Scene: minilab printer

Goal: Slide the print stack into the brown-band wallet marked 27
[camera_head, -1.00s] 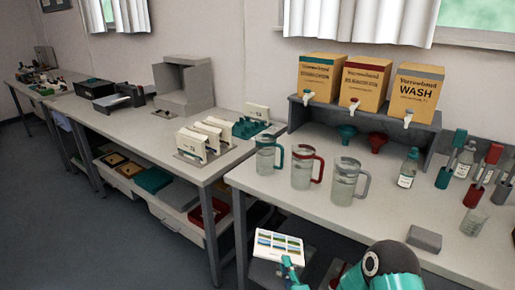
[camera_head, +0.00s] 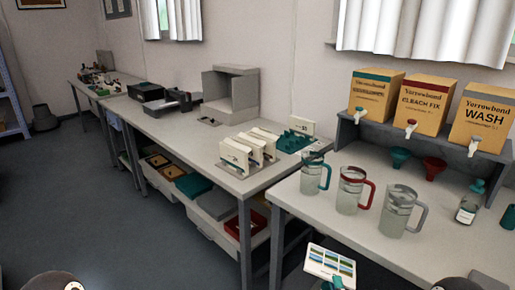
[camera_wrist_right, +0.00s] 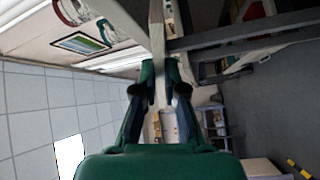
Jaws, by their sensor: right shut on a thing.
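The print stack (camera_head: 330,264) is a white-bordered block with small landscape pictures on top, low at the front in the head view. My right gripper (camera_head: 332,285) is shut on its near edge, mostly cut off by the frame bottom. The gripper fingers (camera_wrist_right: 160,72) also show in the right wrist view, close together. Several white wallets (camera_head: 238,154) stand upright in a rack on the middle bench. Another wallet (camera_head: 301,126) stands behind them by a green rack (camera_head: 290,142). Their numbers and band colours are too small to read surely. My left gripper is out of view.
Three jugs (camera_head: 347,195) stand along the left of the near bench (camera_head: 345,228), close to the stack. Boxes (camera_head: 425,103) sit on a grey shelf behind. A grey booth (camera_head: 233,95) is farther along the middle bench. Floor (camera_head: 125,235) at left is clear.

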